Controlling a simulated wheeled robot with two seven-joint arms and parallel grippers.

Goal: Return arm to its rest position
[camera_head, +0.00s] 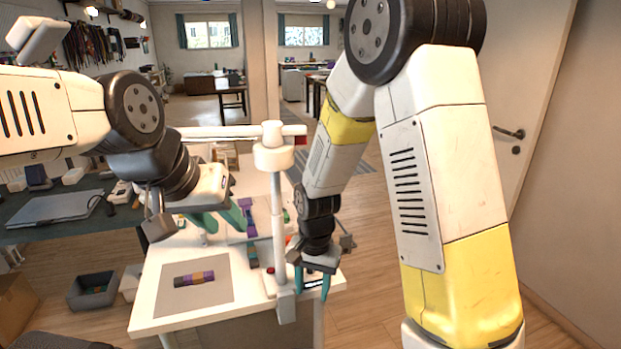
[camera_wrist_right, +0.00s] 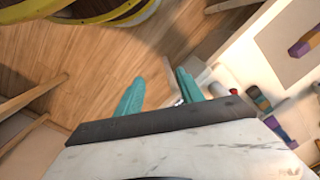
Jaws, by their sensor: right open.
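My right gripper (camera_head: 312,284) is low at the front right corner of the white table (camera_head: 165,312), beside the white post (camera_head: 278,210). My left gripper (camera_head: 218,218) is over the table, left of the post. Its teal fingers look spread, and I see nothing held. A short purple, orange and dark bundle (camera_head: 194,278) lies on a grey mat (camera_head: 222,290). A purple piece (camera_head: 246,212) is near the post.
A door (camera_head: 525,110) and wall are on the right. Small coloured pieces (camera_wrist_right: 262,101) lie on the table in the right wrist view.

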